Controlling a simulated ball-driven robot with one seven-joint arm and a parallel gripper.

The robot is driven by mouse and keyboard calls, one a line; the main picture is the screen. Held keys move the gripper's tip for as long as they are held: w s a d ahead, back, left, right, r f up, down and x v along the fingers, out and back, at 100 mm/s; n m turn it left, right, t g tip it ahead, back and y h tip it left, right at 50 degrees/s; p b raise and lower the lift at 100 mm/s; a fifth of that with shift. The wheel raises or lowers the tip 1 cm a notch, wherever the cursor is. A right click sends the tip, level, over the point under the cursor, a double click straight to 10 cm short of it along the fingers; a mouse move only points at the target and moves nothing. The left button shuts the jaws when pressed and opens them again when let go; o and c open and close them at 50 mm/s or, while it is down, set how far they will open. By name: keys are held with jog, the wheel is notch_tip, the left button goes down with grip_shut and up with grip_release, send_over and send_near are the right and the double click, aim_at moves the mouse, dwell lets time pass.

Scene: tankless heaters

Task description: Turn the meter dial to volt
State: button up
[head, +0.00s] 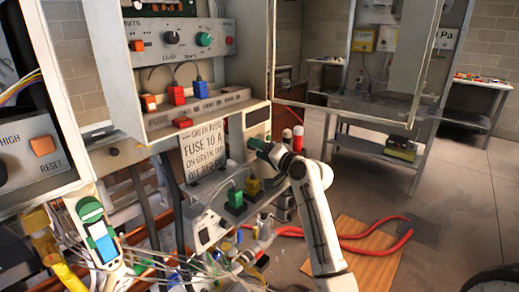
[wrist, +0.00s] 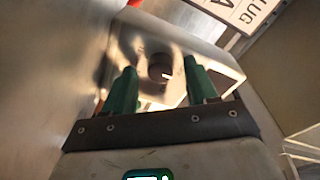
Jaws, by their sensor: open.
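In the wrist view, a small dark round dial (wrist: 160,68) with a light mark sits on the face of a pale metal box (wrist: 217,72). What the mark points to cannot be read. My gripper (wrist: 160,78) is open, with one green finger on each side of the dial; whether either touches it I cannot tell. In the head view, my gripper (head: 254,144) is at the pale box (head: 257,115) right of the paper sign. The gripper hides the dial there.
A paper sign (head: 205,150) hangs left of the gripper. Green and yellow plugs (head: 253,187) stand below it. Loose wires and a device with a blue screen (head: 105,248) are at lower left.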

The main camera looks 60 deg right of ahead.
jog(key=c, duration=1)
jog(key=shift+c, duration=0.2)
jog(key=shift+r+m+p, duration=0.1)
jog(key=shift+m+p, duration=0.2)
jog(key=shift+p, duration=0.2)
jog(key=m+p, duration=0.1)
jog(key=p, duration=0.1)
jog(key=shift+r+m+p, duration=0.2)
jog(key=shift+m+p, duration=0.1)
jog(key=shift+m, duration=0.1)
jog(key=m+p, duration=0.3)
jog(key=p, duration=0.1)
jog(key=m+p, duration=0.4)
jog(key=shift+g+y, duration=0.3)
jog(key=shift+y, duration=0.1)
jog(key=shift+f+m+p, duration=0.15)
jog(key=shift+m+p, duration=0.75)
jog(key=shift+p, duration=0.05)
